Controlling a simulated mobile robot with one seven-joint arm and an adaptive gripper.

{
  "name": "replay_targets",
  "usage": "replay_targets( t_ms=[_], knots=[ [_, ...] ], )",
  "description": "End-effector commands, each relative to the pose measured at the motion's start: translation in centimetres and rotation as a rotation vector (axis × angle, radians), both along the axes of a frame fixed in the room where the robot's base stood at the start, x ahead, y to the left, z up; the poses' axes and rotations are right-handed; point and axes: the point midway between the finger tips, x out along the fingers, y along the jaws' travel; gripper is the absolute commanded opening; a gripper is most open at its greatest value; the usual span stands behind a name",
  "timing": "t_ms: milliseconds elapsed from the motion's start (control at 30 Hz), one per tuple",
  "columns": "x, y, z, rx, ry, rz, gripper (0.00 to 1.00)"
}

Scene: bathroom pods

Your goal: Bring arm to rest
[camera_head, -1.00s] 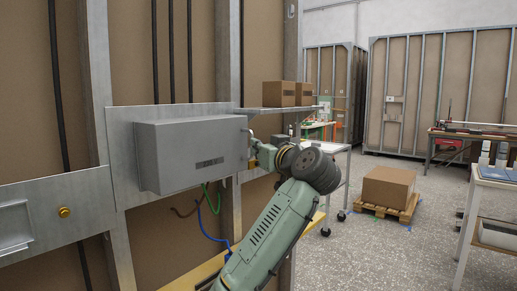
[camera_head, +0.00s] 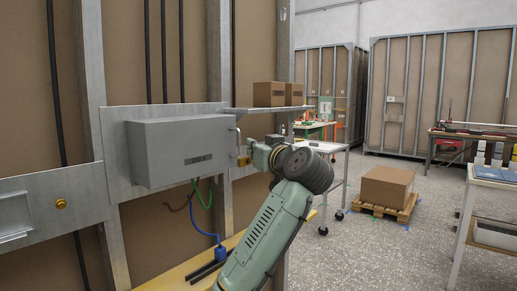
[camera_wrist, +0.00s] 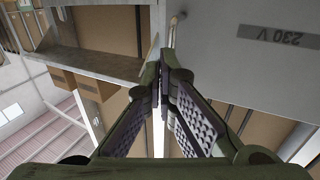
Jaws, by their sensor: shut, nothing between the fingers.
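My arm (camera_head: 268,232) reaches up from the bottom of the head view. Its wrist ends just right of a grey wall box (camera_head: 178,152), whose lid looks closed. A small handle (camera_head: 238,140) shows on the box's right side, beside the wrist. In the wrist view my gripper (camera_wrist: 164,85) has its fingertips together with nothing between them. The grey box (camera_wrist: 225,45), with an upside-down "230 V" label, fills the upper right there, close to the fingertips. Whether a finger touches the box or its handle I cannot tell.
A metal shelf (camera_head: 262,111) with two cartons stands out from the wall above my wrist. A white cart (camera_head: 323,148) stands behind. A blue plug (camera_head: 220,253) on a cable hangs below the box. Open floor (camera_head: 370,262) lies right, with a carton on a pallet (camera_head: 385,205).

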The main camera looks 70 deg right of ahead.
Motion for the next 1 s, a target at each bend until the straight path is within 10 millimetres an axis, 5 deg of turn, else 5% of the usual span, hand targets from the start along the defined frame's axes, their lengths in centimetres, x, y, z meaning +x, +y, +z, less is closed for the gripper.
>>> replay_targets(
  t_ms=[100,400,1000],
  knots=[
    [-3.3,1.5,-0.3,-0.005,-0.002,-0.007,0.0],
    [-7.9,4.1,-0.1,-0.002,-0.001,-0.004,0.0],
    [-8.9,4.7,0.0,-0.001,-0.001,-0.002,0.0]
  ],
)
